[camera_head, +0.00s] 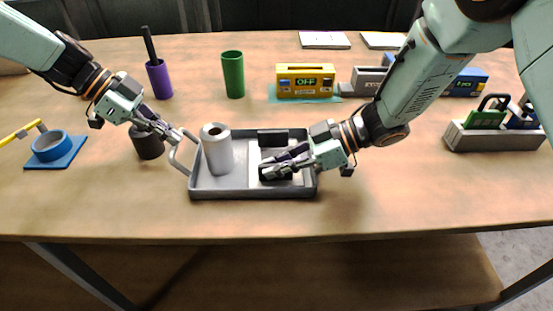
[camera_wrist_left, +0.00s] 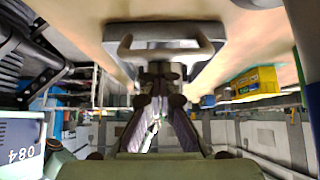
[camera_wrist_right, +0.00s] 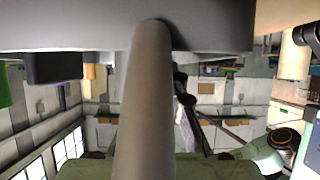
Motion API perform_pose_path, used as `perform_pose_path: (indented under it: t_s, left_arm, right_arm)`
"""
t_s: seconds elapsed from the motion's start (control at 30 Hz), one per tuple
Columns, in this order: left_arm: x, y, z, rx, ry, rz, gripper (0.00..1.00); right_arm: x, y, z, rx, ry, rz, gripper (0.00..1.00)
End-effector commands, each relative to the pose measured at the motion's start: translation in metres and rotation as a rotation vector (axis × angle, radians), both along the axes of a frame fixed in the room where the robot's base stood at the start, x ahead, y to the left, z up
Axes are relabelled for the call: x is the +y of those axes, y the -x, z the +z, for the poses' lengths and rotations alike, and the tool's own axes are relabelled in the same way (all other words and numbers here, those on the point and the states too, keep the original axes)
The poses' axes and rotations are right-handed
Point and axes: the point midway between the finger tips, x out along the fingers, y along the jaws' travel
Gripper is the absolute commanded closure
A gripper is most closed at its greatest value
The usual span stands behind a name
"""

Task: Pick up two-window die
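A grey tray (camera_head: 240,191) with raised handles stands in the middle of the table. Its right part holds one dark block (camera_head: 272,138) at the back and another dark block (camera_head: 279,177) at the front. I cannot tell which, if either, has two windows. My right gripper (camera_head: 267,168) reaches over the tray, its fingers at the front block and partly covering it; contact is unclear. In the right wrist view a pale rod (camera_wrist_right: 146,100) crosses close to the camera and hides part of the fingers. My left gripper (camera_head: 174,134) points at the tray's left handle (camera_head: 180,160); its finger gap is unclear.
A grey roll (camera_head: 217,155) stands in the tray's left part. A dark cup (camera_head: 148,147) stands under my left gripper. Behind are a purple holder (camera_head: 159,80), a green cylinder (camera_head: 233,75) and a yellow box (camera_head: 304,81). A rack (camera_head: 492,138) holds green and blue pieces at right.

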Motion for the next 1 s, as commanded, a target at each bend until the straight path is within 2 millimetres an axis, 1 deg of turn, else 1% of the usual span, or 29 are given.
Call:
perform_pose_path:
  t_s: [0.03, 0.1, 0.77, 0.87, 1.0]
  left_arm:
    - [0.001, 0.000, -0.002, 0.000, -0.004, 0.000, 1.00]
    - [0.001, 0.000, -0.002, 0.000, -0.004, 0.000, 1.00]
    - [0.001, 0.000, -0.002, 0.000, -0.004, 0.000, 1.00]
    - [0.001, 0.000, -0.001, -0.001, -0.004, 0.001, 1.00]
    - [0.001, 0.000, -0.001, -0.001, -0.003, 0.001, 1.00]
  right_arm:
    - [0.000, 0.000, 0.000, 0.000, 0.000, 0.000, 0.95]
    - [0.000, 0.000, 0.000, 0.000, 0.000, 0.000, 1.00]
    - [0.000, -0.001, 0.001, -0.001, -0.001, 0.000, 1.00]
    - [0.000, -0.001, 0.008, -0.004, -0.002, 0.000, 1.00]
    - [0.000, -0.001, 0.032, -0.006, -0.002, 0.000, 1.00]
